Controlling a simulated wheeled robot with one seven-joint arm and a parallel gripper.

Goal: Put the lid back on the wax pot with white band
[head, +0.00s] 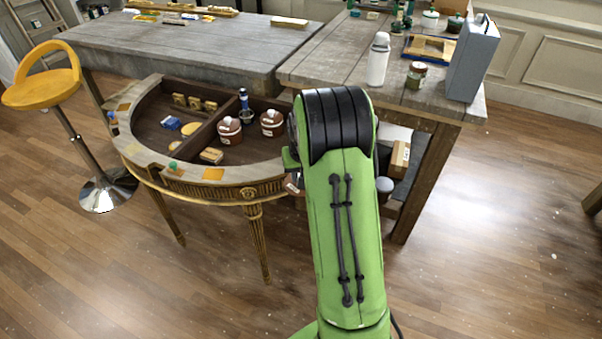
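Two squat reddish-brown pots with white markings sit in the open well of the half-round gilt console (232,188). The left pot (229,131) stands near the middle divider, and the right pot (271,123) stands close to my arm. Which one is the wax pot with white band is too small to tell. No loose lid can be made out for certain.
A dark blue bottle (244,99), a blue item (171,123) and small boxes share the well. Grey wooden tables stand behind, with a white bottle (378,60), a jar (416,75) and a grey case (474,60). A yellow stool (45,90) stands left. Front floor is clear.

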